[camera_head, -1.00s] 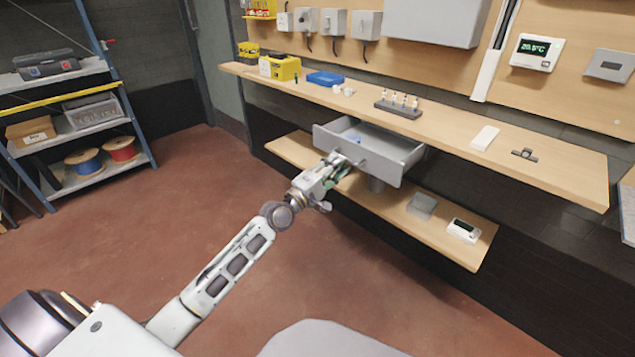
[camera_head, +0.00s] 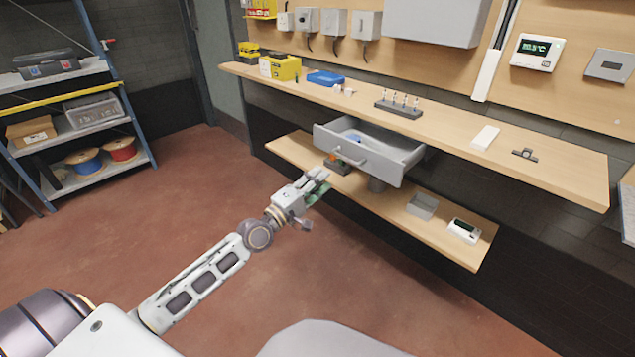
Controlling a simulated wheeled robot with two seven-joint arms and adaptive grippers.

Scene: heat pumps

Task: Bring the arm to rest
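My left arm reaches in from the lower left, its gripper (camera_head: 318,183) in front of the lower shelf, below and apart from the open drawer (camera_head: 360,165). A green piece shows at the gripper's fingers; I cannot tell whether it is held or part of the gripper. The finger opening is too small to make out. The grey drawer stands pulled out under the workbench, with a blue item (camera_head: 354,137) inside. My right gripper is not in view.
The wooden workbench (camera_head: 560,170) holds a blue box, a tool rack and a white block. The lower shelf (camera_head: 388,208) carries a dark item with orange (camera_head: 338,164), a grey tray (camera_head: 422,205) and a white device (camera_head: 464,230). The red floor in front is clear.

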